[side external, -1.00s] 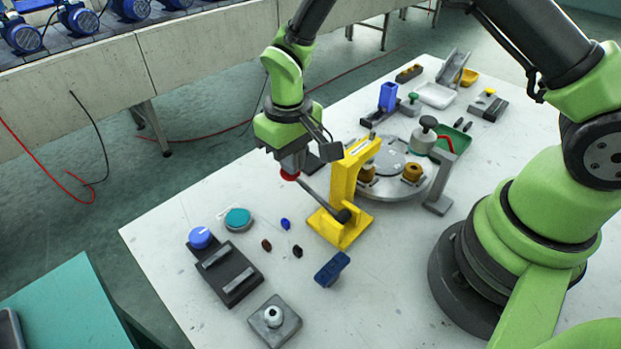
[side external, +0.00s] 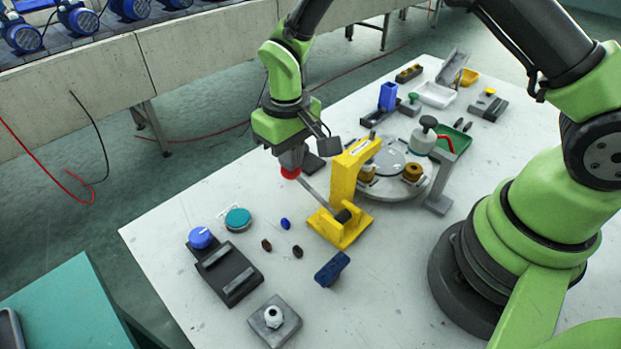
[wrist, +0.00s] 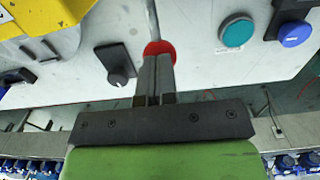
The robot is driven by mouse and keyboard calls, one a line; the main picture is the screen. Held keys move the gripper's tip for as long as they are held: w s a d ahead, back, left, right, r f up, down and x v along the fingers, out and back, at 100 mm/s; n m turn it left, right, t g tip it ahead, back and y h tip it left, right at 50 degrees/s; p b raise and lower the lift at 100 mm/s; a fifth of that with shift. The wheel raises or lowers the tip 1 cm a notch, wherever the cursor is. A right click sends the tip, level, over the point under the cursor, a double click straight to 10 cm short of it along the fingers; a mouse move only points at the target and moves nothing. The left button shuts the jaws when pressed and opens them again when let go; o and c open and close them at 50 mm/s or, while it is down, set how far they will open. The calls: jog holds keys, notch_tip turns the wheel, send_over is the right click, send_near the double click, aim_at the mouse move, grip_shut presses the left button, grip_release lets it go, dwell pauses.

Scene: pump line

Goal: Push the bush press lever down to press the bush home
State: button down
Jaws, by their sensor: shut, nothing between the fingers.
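The bush press is a yellow upright frame (side external: 347,190) on a yellow foot on the white table. Its grey lever (side external: 320,194) slopes up to the left from a dark pivot low on the frame and ends in a red knob (side external: 290,173). The red knob also shows in the wrist view (wrist: 158,48), partly hidden behind my fingertips. My gripper (side external: 291,166) is shut and empty, pointing down, with its fingertips at the top of the knob. They look in contact, but I cannot be sure. The bush itself cannot be made out.
A round grey turntable (side external: 392,172) with brass-coloured parts stands behind the press. A teal button (side external: 238,218), a blue knob (side external: 200,237) and small coloured pieces lie to the front left. A blue block (side external: 332,268) lies in front. Bare table lies left of the knob.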

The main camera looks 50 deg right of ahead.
jog(key=shift+s+r, duration=0.2)
jog(key=shift+r, duration=0.45)
jog(key=shift+s+r, duration=0.15)
jog(key=shift+r, duration=3)
jog(key=s+d+r+m+t+y, duration=0.1)
jog(key=s+d+r+t, duration=0.1)
jog(key=s+r, duration=0.35)
jog(key=s+d+r+m+t, duration=0.1)
jog(key=s+d+r+t, duration=0.1)
jog(key=r, duration=0.6)
jog(key=s+d+r+m+t+y, duration=0.1)
jog(key=s+r+m+t, duration=0.1)
jog(key=s, duration=0.9)
jog(key=shift+d+r+t, duration=0.15)
jog(key=shift+r+t, duration=0.1)
jog(key=shift+t, duration=0.35)
